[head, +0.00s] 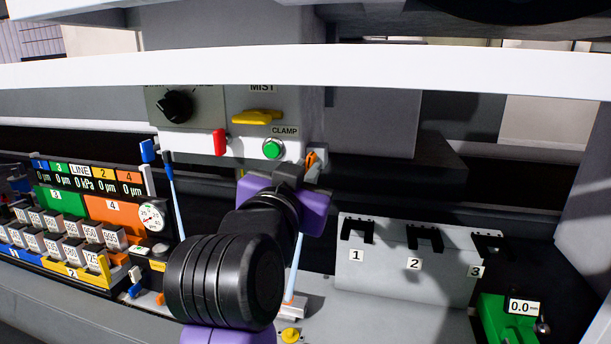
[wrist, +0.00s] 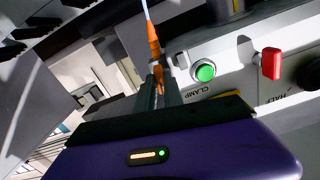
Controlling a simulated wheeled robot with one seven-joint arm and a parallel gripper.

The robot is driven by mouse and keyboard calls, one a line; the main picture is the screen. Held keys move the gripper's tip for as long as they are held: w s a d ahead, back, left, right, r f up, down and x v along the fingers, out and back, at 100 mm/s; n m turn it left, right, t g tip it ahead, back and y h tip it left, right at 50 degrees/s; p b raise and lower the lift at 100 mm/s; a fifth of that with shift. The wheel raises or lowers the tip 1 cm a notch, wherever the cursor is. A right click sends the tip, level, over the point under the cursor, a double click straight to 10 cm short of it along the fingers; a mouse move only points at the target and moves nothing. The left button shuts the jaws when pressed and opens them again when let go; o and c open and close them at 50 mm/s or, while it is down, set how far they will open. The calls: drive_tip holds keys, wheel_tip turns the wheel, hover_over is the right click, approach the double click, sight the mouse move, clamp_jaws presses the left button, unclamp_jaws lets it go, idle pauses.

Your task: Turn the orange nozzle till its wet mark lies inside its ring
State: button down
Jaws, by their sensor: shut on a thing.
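The orange nozzle (wrist: 152,42) points away from my gripper in the wrist view, with a pale tube at its far end. My gripper (wrist: 158,84) is shut on the nozzle, its dark fingers on either side of it. In the head view my gripper (head: 291,172) is beside the machine's front panel, just below the green clamp button. Only a small part of the orange nozzle (head: 311,158) shows there, behind the fingers. I cannot make out the wet mark or its ring in either view.
The green clamp button (head: 272,149), red lever (head: 219,141) and yellow mist lever (head: 257,117) are close to my gripper. A grey rack (head: 400,285) with numbered black holders stands at right. A white bar (head: 420,70) crosses above.

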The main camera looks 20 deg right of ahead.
drive_tip(key=shift+f+b, duration=0.2)
drive_tip(key=shift+b, duration=0.15)
drive_tip(key=shift+r+m, duration=0.2)
drive_tip(key=shift+m, duration=0.1)
drive_tip(key=c, duration=1.5)
unclamp_jaws()
drive_tip(key=shift+o, duration=0.2)
drive_tip(key=b+v, duration=0.2)
drive_tip(key=v, duration=0.6)
